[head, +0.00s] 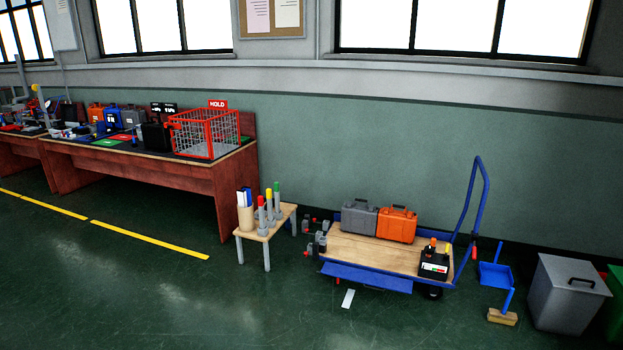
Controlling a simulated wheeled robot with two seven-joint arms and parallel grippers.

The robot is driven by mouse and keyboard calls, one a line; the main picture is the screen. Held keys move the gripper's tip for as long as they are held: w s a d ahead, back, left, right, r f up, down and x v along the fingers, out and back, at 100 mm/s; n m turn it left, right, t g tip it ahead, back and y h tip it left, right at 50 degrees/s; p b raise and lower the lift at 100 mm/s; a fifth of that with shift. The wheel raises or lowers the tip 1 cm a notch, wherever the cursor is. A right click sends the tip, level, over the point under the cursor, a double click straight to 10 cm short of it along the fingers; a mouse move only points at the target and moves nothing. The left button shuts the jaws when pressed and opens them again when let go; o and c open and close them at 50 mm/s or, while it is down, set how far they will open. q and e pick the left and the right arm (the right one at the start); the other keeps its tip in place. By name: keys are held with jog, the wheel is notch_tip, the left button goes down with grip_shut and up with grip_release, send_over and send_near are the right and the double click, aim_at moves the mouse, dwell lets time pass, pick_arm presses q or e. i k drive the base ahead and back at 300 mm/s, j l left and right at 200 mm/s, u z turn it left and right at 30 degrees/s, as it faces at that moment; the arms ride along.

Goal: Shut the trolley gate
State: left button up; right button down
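The trolley (345,248) stands on the floor right of centre, against the back wall. It has a wooden deck, a blue frame and a tall blue push handle (466,205) at its right end. A blue panel (365,277) runs along the near long side of the deck, sloping outward and down from the edge; it looks like the lowered gate. On the deck are a grey case (359,217), an orange case (396,224) and a black box with a coloured label (433,263). Small grey fittings with red tips (318,243) show at the left end. Neither of my grippers is in view.
A low wooden stool (266,232) with coloured-top posts and a holder stands left of the trolley. A white card (348,299) lies on the floor before it. A blue dustpan (495,274), brush (503,316) and grey bin (566,293) are right. The near floor is clear.

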aim_at(401, 286)
jog(key=i, duration=1.8)
jog(key=i+z, duration=0.1)
jog(key=i, duration=0.45)
jog(key=i+j+z, duration=0.15)
jog(key=i, duration=0.45)
jog(key=i+j+z, duration=0.1)
jog(key=i, duration=0.45)
